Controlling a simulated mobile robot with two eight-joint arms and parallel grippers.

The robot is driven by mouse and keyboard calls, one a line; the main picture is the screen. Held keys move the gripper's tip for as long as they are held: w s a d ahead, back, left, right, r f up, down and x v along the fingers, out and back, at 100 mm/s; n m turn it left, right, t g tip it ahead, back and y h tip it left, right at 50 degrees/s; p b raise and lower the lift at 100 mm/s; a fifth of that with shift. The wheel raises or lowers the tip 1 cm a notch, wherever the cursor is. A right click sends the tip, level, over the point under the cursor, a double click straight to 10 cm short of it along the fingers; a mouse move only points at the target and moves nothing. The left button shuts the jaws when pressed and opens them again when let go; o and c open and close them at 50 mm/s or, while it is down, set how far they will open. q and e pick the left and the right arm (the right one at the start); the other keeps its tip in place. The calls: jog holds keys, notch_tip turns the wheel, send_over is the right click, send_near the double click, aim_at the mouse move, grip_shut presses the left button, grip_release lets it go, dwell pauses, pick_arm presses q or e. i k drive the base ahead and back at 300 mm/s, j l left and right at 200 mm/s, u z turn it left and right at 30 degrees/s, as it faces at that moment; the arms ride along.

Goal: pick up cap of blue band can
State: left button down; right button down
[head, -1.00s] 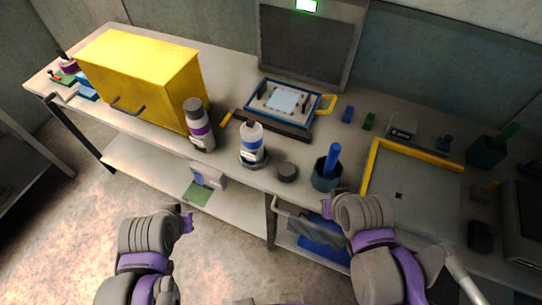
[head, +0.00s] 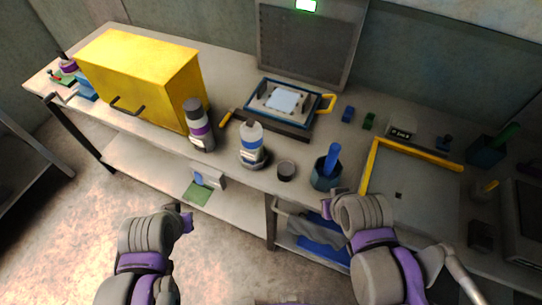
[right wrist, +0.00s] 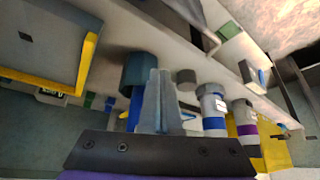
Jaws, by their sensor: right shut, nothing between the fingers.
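The blue band can (head: 251,143) is white with a blue band and stands upright near the front of the bench. A dark round cap (head: 286,170) lies on the bench just right of it, apart from it. In the right wrist view the cap (right wrist: 186,78) and the blue band can (right wrist: 213,105) show upside down, beyond the fingers. My right gripper (right wrist: 162,98) is shut and empty, short of the bench front. My left gripper (head: 185,219) hangs in front of the bench, away from the can; its fingers are too unclear to tell their state.
A dark cup (head: 326,174) with a blue handle stands close right of the cap. A purple band can (head: 199,128) and a yellow cabinet (head: 150,75) stand left. A framed tray (head: 283,103) lies behind. A yellow-edged panel (head: 415,185) is at right.

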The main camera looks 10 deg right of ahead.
aim_at(286, 169)
jog(key=i+j+z, duration=0.1)
jog(key=j+z, duration=0.6)
jog(key=j, duration=0.2)
jog(key=j+z, duration=0.35)
jog(key=j, duration=0.1)
